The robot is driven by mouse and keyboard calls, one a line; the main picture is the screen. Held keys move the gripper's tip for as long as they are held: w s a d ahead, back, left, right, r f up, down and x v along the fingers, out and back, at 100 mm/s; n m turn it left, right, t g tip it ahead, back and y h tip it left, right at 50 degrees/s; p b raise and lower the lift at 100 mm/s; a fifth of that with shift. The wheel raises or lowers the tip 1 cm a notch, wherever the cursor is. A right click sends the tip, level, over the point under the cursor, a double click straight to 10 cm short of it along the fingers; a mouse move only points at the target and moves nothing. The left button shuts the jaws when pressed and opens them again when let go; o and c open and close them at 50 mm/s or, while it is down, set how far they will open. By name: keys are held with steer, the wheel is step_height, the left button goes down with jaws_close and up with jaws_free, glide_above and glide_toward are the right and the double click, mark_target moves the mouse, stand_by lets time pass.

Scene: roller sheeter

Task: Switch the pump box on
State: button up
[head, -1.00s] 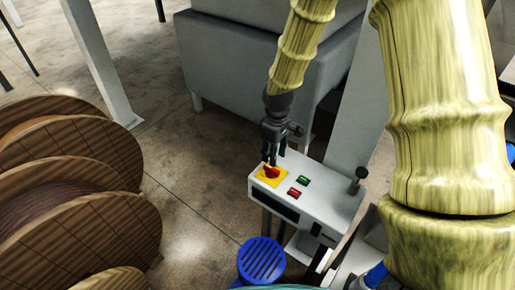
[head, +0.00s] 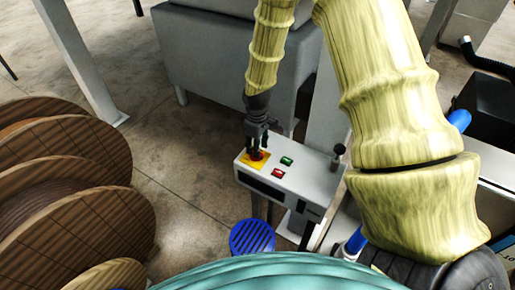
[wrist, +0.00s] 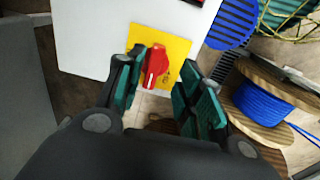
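The pump box (head: 305,190) is a white box with a dark slot on its front. On its top are a yellow plate with a red rotary knob (head: 257,156), a green button (head: 286,161) and a red button (head: 278,173). In the wrist view the red knob (wrist: 155,66) shows on its yellow plate (wrist: 177,47). My gripper (head: 257,150) points down at the knob. In the wrist view its green-padded fingers (wrist: 165,85) are apart, the left one close beside the knob and the right one with a gap. I cannot tell whether the left finger touches it.
Wooden cable spools (head: 70,190) stand at the left. A blue slotted round stool or lid (head: 252,237) is in front of the box. A grey cabinet (head: 205,60) stands behind. A black lever with a knob (head: 339,150) rises at the box's right end. Bare floor lies between spools and box.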

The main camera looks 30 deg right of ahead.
steer(key=w+f, duration=0.2)
steer(key=f, duration=0.1)
steer(key=shift+w+f, duration=0.15)
steer(key=shift+w, duration=0.25)
steer(key=shift+f+p, duration=0.25)
steer(key=shift+p, duration=0.05)
steer(key=shift+s+f, duration=0.1)
steer(key=shift+s, duration=0.25)
steer(key=shift+s+r, duration=0.3)
steer(key=shift+s, duration=0.25)
steer(key=shift+s+r, duration=0.3)
steer(key=shift+s, duration=0.25)
steer(key=shift+d, duration=0.1)
steer(key=shift+c, duration=0.4)
steer(key=shift+w+f, duration=0.35)
steer(key=shift+w, duration=0.2)
steer(key=shift+w+f, duration=0.3)
steer(key=shift+w, duration=0.2)
jaws_close()
steer(key=shift+s+r, duration=0.2)
steer(key=shift+s, duration=0.1)
